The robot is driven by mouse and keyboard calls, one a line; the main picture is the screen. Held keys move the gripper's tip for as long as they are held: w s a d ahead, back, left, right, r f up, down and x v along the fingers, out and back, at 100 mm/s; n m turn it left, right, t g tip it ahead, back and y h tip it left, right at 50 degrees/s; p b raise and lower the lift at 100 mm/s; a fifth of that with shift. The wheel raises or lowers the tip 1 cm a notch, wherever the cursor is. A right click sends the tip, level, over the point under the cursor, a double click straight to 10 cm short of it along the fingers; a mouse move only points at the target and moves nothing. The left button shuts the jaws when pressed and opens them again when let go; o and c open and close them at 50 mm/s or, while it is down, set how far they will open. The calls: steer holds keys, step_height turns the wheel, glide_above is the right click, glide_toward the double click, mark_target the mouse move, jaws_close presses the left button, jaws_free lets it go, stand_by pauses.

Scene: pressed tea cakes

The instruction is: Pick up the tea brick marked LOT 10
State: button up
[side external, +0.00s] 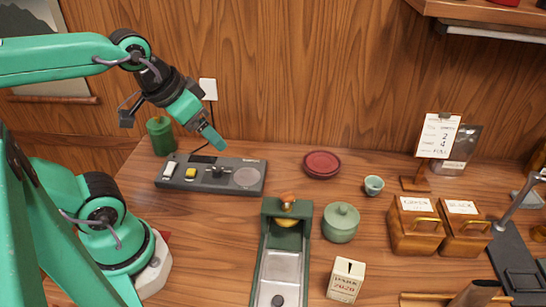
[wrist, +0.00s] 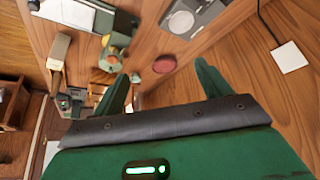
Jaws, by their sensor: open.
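I cannot read a LOT 10 mark on anything in either view, so I cannot point out the tea brick. My gripper (side external: 211,138) is raised above the back of the table, over the dark grey device (side external: 212,187). In the wrist view its two green fingers (wrist: 162,84) stand apart with nothing between them. A small cream box (side external: 346,282) with red lettering stands at the front; its lettering is too small to read surely. Two wooden boxes with brass handles, the left (side external: 415,238) and the right (side external: 465,240), carry white labels.
A green press-like stand with a metal tray (side external: 281,268) lies front centre. Near it are a lidded green jar (side external: 340,224), a red dish (side external: 322,165) and a small cup (side external: 373,186). A sign (side external: 437,135) stands at right. A shelf (side external: 490,12) overhangs at top right.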

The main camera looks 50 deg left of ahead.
steer(key=n+g, duration=0.6)
glide_above(349, 270)
steer(key=f, duration=1.2)
steer(key=shift+w+a+f, duration=0.1)
steer(key=shift+a, duration=0.15)
steer(key=shift+d+f+n, duration=0.25)
steer(key=shift+d+n, duration=0.05)
steer(key=shift+d, duration=0.05)
steer(key=shift+f, duration=0.1)
steer(key=shift+a+f, duration=0.1)
steer(key=shift+f, duration=1.1)
steer(key=shift+f, duration=0.1)
